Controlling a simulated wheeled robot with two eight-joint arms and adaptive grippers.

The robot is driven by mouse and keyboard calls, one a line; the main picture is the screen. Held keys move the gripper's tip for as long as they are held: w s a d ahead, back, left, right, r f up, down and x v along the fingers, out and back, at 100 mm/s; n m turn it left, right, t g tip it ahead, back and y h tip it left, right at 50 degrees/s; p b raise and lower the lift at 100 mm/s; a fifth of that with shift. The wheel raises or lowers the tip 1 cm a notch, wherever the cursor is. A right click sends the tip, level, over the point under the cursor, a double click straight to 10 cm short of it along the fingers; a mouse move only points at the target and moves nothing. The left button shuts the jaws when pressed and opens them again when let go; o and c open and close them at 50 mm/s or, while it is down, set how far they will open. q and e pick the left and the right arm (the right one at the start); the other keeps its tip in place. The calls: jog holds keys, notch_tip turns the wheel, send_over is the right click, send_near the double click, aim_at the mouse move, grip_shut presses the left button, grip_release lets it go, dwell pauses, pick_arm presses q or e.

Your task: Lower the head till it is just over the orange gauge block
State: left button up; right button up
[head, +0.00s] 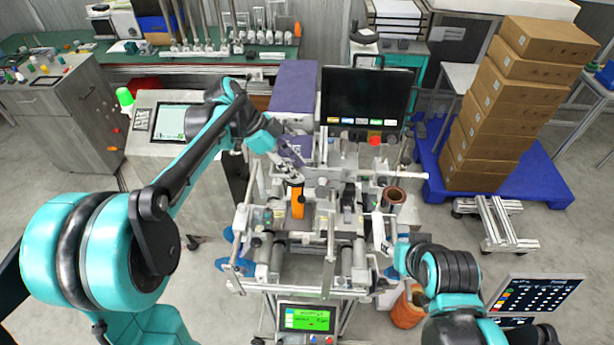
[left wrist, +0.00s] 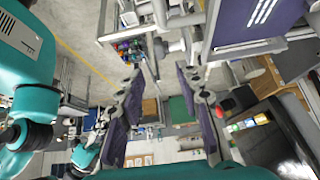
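The orange gauge block (head: 297,205) stands upright on the bed of the film machine (head: 330,230) in the head view. I cannot make the block out in the left wrist view. My left gripper (head: 293,178) is just above the block's top in the head view; whether they touch is unclear. In the left wrist view its purple-padded fingers (left wrist: 158,76) are spread apart with nothing between them. My right gripper (head: 382,225) is at the machine's right side, its fingers too small to read. I cannot tell which machine part is the head.
A dark monitor (head: 365,97) stands behind the machine. A brown reel (head: 394,196) sits at the machine's right. A green-screened display (head: 307,318) is at the front. Stacked boxes (head: 490,120) stand on a blue pallet (head: 432,185) at the right.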

pick_arm(q)
jog(key=shift+a+r, duration=0.4)
jog(key=shift+r, duration=0.15)
